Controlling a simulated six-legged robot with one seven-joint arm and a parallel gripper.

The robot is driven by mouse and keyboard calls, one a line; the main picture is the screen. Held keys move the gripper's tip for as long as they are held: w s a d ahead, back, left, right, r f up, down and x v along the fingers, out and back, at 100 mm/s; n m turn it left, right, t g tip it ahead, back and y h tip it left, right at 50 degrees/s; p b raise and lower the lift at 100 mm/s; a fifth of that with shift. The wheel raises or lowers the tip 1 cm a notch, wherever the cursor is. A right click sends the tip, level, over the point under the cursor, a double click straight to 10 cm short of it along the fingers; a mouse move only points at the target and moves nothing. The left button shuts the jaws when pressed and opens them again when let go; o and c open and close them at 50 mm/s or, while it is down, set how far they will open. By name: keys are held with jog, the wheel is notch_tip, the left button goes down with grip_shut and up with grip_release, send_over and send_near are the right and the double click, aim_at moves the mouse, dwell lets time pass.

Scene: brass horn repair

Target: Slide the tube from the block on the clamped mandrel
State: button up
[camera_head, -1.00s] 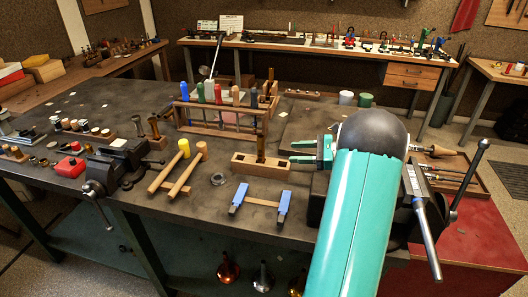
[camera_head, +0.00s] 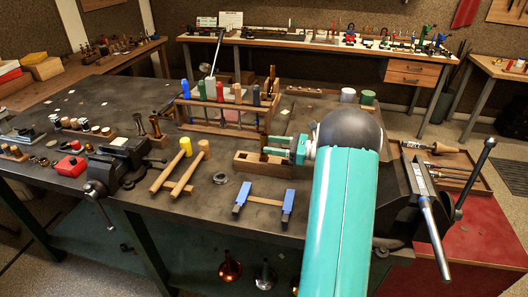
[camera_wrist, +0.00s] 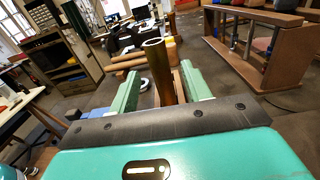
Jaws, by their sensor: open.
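The brass tube (camera_head: 263,147) stands upright in the wooden block (camera_head: 245,167) on the dark bench. My gripper (camera_head: 279,149) is at the block's right end, open, with its green fingers reaching left toward the tube. In the wrist view the tube (camera_wrist: 160,75) rises between my two open fingers (camera_wrist: 158,90), with its hollow top toward the camera. I cannot tell whether either finger touches it. A vise (camera_head: 415,190) stands at the right, partly behind my arm. A grey rod (camera_head: 434,235) slants down from it; I cannot tell whether this is the mandrel or a handle.
A wooden rack (camera_head: 225,112) of colored-handled tools stands just behind the block. Two mallets (camera_head: 182,173), a metal ring (camera_head: 220,178) and a blue-ended stand (camera_head: 264,200) are in front and left. Another vise (camera_head: 122,160) is at the left. A tool tray (camera_head: 455,165) lies at right.

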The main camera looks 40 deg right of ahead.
jog(key=x, duration=0.5)
jog(key=shift+w+a, duration=0.15)
jog(key=shift+c, duration=0.2)
grip_shut()
